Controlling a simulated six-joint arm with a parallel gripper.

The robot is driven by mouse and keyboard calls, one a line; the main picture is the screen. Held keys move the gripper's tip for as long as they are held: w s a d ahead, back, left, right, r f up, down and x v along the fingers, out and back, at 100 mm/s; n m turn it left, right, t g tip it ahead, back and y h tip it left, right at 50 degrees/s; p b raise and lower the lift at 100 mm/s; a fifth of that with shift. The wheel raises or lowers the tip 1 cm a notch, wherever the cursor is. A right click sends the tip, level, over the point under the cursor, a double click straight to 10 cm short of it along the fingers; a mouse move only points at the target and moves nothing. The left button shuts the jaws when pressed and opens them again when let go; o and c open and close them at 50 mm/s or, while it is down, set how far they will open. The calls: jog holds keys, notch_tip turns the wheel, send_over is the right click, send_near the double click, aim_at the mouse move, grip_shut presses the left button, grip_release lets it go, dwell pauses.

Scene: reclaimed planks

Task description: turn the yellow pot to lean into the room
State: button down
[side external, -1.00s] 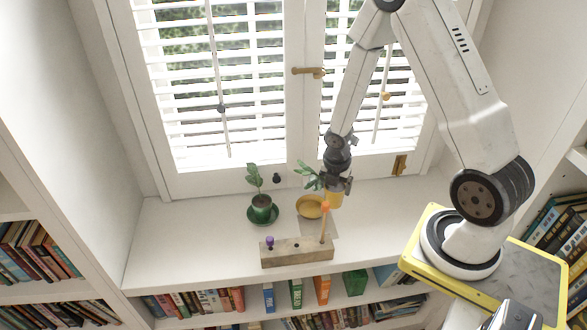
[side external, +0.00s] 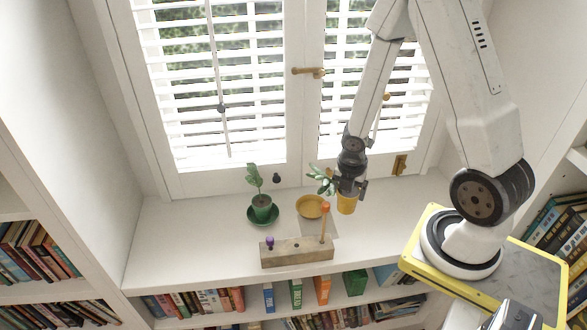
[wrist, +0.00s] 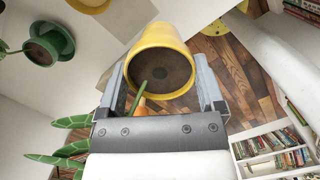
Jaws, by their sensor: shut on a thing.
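The yellow pot (side external: 347,204) is between the fingers of my gripper (side external: 350,187), which is shut on it. It is held to the right of its yellow saucer (side external: 309,207), which is empty. Whether its base clears the sill is hard to tell. The pot's green leaves (side external: 322,178) stick out to the left of my gripper. In the wrist view the pot (wrist: 160,38) shows its rim, dark soil and a green stem between the two fingers (wrist: 161,72); leaves (wrist: 62,148) show at lower left.
A green pot (side external: 261,204) with a plant stands on a green saucer to the left. A wooden block (side external: 296,252) with a purple knob and an orange-tipped stick lies in front. The sill (side external: 375,232) is clear to the right. Shuttered windows stand behind.

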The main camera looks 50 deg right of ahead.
jog(key=shift+r, duration=0.25)
jog(key=shift+r, duration=1.25)
jog(key=shift+w, duration=0.1)
